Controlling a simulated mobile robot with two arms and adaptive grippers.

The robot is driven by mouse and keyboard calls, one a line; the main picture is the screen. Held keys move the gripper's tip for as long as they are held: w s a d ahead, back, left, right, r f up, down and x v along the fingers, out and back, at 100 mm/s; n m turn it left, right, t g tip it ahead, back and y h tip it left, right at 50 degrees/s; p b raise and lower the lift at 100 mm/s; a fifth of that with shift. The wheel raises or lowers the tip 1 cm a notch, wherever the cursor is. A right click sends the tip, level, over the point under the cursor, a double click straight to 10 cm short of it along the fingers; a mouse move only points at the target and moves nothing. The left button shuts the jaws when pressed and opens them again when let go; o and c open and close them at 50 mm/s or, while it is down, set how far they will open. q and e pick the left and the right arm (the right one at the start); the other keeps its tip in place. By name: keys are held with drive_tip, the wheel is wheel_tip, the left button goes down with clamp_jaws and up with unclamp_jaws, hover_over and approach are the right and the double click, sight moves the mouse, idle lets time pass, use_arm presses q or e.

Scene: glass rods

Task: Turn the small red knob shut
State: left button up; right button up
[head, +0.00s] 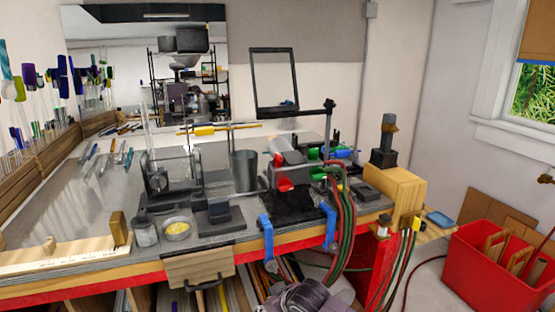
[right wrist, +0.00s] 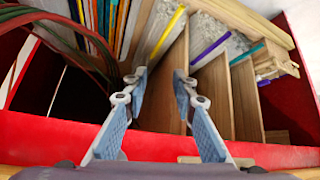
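A torch (head: 292,165) sits on the bench in the head view, with red parts and green parts around it. A red knob-like part (head: 284,185) shows at its lower front, and another red spot (head: 277,158) shows above it. They are too small to tell which is the small red knob or how it is turned. My right gripper (right wrist: 160,75) is open and empty in the right wrist view, pointing at wooden dividers. It is well away from the torch, low in front of the bench. My left gripper is not in view.
A tin (head: 177,230) and a jar (head: 145,233) stand to the left. Wooden dividers (right wrist: 212,95) and rods fill the red-edged shelf. A red bin (head: 485,265) stands right.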

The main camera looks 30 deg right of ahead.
sight(279, 155)
wheel_tip(279, 155, up, 20)
drive_tip(key=a+r+n+t, duration=0.1)
drive_tip(key=t, duration=0.1)
drive_tip(key=w+d+r+m+t, duration=0.1)
drive_tip(key=d+r, duration=0.3)
drive_tip(key=r, duration=0.4)
drive_tip(key=w+d+r+m+t+h, duration=0.1)
drive_tip(key=d+r, duration=0.3)
drive_tip(key=r, duration=0.3)
drive_tip(key=w+d+r+m+t, duration=0.1)
drive_tip(key=d+r, duration=0.3)
drive_tip(key=r, duration=0.4)
drive_tip(key=p+x, duration=0.1)
drive_tip(key=x, duration=0.5)
drive_tip(key=shift+w+f+p, duration=0.2)
drive_tip(key=shift+p, duration=0.1)
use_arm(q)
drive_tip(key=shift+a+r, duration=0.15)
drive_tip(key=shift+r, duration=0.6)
use_arm(e)
drive_tip(key=shift+w+f, duration=0.3)
drive_tip(key=shift+w, duration=0.15)
clamp_jaws()
